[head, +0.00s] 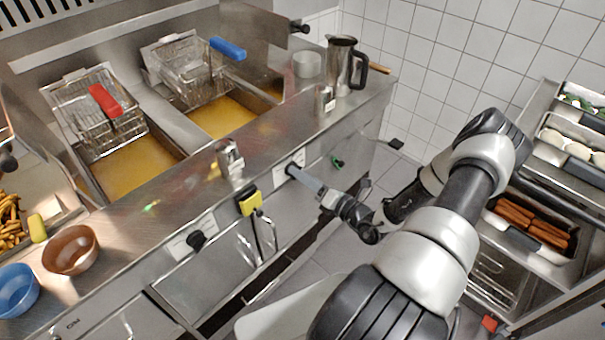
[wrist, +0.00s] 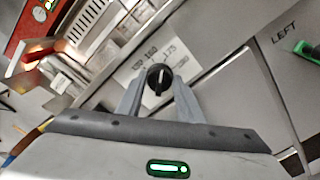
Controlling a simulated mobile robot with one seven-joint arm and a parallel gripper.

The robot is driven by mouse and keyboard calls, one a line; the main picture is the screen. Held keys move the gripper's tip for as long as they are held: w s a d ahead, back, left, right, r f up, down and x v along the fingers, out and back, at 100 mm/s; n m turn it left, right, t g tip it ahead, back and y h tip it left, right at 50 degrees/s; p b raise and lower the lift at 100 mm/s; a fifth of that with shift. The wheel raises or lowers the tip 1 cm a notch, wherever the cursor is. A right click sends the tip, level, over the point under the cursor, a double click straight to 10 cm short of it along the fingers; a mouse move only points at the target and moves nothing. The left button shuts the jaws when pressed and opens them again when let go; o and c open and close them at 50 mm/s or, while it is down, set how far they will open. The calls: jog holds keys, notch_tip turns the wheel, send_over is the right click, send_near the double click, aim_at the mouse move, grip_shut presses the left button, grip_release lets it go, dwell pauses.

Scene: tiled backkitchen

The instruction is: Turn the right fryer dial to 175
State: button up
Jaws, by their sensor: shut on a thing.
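The right fryer dial (head: 292,169) is a small black knob on the front panel below the right oil basin. In the wrist view the dial (wrist: 155,71) shows a white pointer line that stands nearly upright. Its white label (wrist: 139,66) carries numbers, with 175 printed above and slightly right of the knob; I cannot tell exactly which mark the pointer meets. My gripper (head: 296,172) is at the dial, and in the wrist view its two grey fingers (wrist: 158,88) are shut on the knob from both sides. The left dial (head: 196,240) is black and free.
A yellow clip (head: 250,200) hangs on the front edge left of the right dial. A steel jug (head: 343,66) and a shaker (head: 325,101) stand on the counter above. A food counter (head: 549,185) is to the right.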

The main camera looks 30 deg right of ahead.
jog(key=shift+m, duration=0.9)
jog(key=o, duration=1)
jog(key=v, duration=1.7)
jog(key=shift+s, duration=0.2)
